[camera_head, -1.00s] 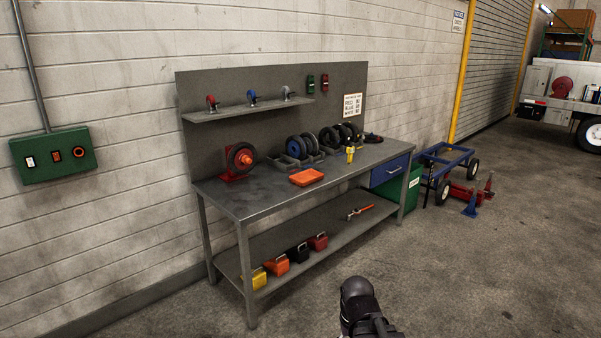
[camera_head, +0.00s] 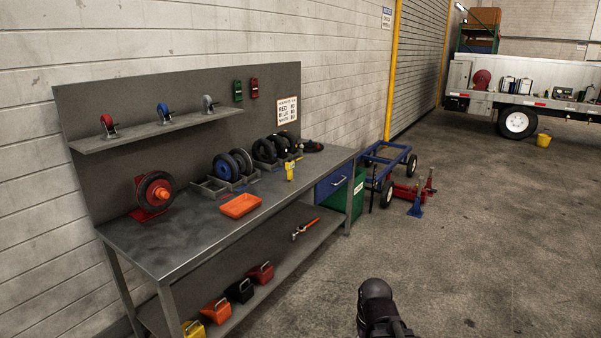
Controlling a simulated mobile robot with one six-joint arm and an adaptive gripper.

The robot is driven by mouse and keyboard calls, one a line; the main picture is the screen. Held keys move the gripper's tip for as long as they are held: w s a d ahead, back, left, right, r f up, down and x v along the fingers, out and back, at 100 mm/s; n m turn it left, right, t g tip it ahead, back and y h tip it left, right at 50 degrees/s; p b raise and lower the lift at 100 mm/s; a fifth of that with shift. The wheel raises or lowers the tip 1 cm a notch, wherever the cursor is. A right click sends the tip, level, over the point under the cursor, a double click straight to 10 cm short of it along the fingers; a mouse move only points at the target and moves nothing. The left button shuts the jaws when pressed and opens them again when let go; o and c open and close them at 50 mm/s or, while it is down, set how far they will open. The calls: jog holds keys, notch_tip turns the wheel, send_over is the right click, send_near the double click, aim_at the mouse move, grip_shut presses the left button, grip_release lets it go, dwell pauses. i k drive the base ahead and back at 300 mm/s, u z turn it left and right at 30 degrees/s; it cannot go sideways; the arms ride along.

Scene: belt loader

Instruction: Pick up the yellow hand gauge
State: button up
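A small yellow hand gauge (camera_head: 290,173) with a darker upper part stands on the grey workbench top (camera_head: 190,238), near its front edge and right of the middle. It is just in front of the black wheels in the right rack and right of the orange tray. It is too small to make out in detail. A dark rounded part of my arm shows at the bottom, right of centre, apart from the bench. My gripper's fingers are not in view.
On the bench are an orange tray (camera_head: 241,205), a red stand with a wheel (camera_head: 154,192) and racked wheels (camera_head: 233,165). A blue cart (camera_head: 388,160) and red jack (camera_head: 405,192) stand beyond the bench.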

aim_at(288, 167)
jog(key=z, duration=0.3)
jog(key=i, duration=1.65)
jog(key=u, duration=0.2)
jog(key=i, duration=0.9)
jog(key=u, duration=0.45)
jog(key=i, duration=0.7)
jog(key=u, duration=0.3)
